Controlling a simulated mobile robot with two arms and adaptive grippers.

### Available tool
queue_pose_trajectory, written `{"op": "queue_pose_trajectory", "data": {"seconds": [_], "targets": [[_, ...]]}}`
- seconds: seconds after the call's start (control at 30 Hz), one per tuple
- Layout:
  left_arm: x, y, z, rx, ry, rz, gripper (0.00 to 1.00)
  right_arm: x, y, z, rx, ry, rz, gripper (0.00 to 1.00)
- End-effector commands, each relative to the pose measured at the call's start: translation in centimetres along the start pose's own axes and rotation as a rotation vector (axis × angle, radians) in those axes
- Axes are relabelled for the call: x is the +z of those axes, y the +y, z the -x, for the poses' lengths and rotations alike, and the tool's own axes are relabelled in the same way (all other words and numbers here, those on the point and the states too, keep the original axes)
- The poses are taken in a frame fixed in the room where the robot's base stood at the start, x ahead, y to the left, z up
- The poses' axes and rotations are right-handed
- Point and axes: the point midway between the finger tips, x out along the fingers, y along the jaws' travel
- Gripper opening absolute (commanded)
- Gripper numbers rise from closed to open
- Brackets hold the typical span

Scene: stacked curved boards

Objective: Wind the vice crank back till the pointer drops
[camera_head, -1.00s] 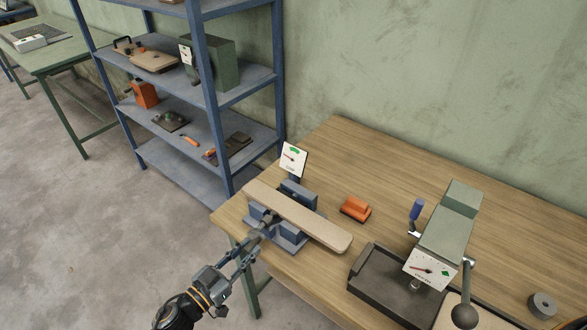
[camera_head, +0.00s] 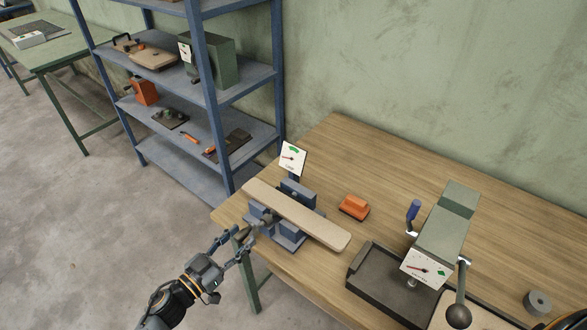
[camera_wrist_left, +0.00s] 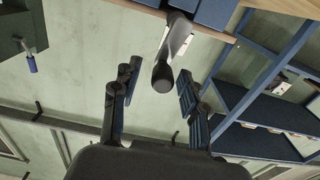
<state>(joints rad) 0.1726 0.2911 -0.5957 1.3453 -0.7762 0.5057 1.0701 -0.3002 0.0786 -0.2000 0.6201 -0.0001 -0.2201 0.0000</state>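The blue-grey vice (camera_head: 290,232) sits at the table's near left corner with a pale curved board (camera_head: 300,215) clamped across it. Its crank (camera_head: 264,222) sticks out on the near side, toward my left gripper. The vice's white gauge card (camera_head: 292,158) stands behind it, with a green mark at the top and a red pointer lying to the left, off the green. My left gripper (camera_head: 244,243) is open and empty, just short of the crank. In the left wrist view the crank's dark handle end (camera_wrist_left: 163,75) shows between the spread fingers (camera_wrist_left: 157,87).
An orange block-like tool (camera_head: 354,207) lies behind the board. A green press with its own gauge (camera_head: 426,268) and a dark tray (camera_head: 385,288) stand to the right. A blue shelf rack (camera_head: 205,95) is behind left. Open floor lies left of the table.

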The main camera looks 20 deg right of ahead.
Motion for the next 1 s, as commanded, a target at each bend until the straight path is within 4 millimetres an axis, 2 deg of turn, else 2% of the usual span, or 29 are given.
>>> {"op": "queue_pose_trajectory", "data": {"seconds": [0.33,0.8,1.0], "targets": [[0.1,0.0,0.7,-0.001,-0.005,0.001,0.45,-0.1,-0.1,0.3,-0.001,0.0,0.0,0.45],[0.1,0.0,5.5,-0.002,-0.007,0.001,0.45,-0.2,0.0,1.8,0.0,0.0,0.0,0.45],[0.1,0.0,7.0,-0.002,-0.005,0.0,0.45,-0.2,0.0,2.1,0.0,0.0,0.0,0.45]]}}
